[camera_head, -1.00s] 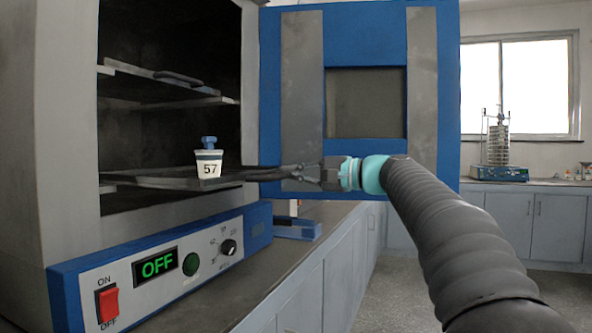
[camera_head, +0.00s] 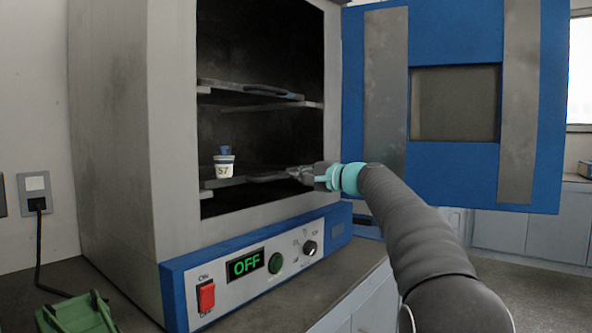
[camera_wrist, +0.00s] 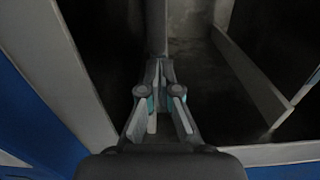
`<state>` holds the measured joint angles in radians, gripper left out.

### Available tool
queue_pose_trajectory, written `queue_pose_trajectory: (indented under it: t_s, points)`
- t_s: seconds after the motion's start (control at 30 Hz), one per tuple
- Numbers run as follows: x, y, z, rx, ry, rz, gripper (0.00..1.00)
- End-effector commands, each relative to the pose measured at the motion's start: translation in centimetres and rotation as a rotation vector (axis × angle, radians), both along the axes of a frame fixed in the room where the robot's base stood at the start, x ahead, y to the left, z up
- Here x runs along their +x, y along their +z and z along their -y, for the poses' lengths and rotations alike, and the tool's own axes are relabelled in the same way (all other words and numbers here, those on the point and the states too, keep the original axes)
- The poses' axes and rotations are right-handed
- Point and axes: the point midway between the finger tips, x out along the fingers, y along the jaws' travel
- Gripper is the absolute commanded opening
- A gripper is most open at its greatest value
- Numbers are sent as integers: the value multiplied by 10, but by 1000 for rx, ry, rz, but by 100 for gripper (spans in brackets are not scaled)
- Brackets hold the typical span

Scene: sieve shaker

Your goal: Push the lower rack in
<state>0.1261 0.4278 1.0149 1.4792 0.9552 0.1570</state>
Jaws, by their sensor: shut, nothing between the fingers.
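The lower rack (camera_head: 241,181) is a dark shelf inside the open oven, level with the gripper. A small white cup marked 57 with a blue top (camera_head: 224,163) stands upright on it. My gripper (camera_head: 292,172) is shut and empty, with its tips at the rack's right front part, at the oven opening. I cannot tell if they touch it. In the wrist view the shut fingers (camera_wrist: 161,75) point into the dark oven, and a grey rack surface (camera_wrist: 199,70) shows ahead of them.
The upper rack (camera_head: 250,90) sits above in the oven. The blue oven door (camera_head: 385,213) stands open at the right, beside my arm. The control panel (camera_head: 250,262) reads OFF. A green object (camera_head: 76,314) lies at the lower left.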

Motion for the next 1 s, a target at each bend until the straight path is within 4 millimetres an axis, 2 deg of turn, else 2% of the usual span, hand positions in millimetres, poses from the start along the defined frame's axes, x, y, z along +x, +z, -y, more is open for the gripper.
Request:
queue_pose_trajectory:
  t_s: [0.23,0.67,0.8,1.0]
  points:
    - [6,0,-6,1,-1,1,0]
    - [4,0,-10,3,5,1,0]
    - [-3,-1,2,3,4,3,0]
    - [-25,0,37,1,-4,4,0]
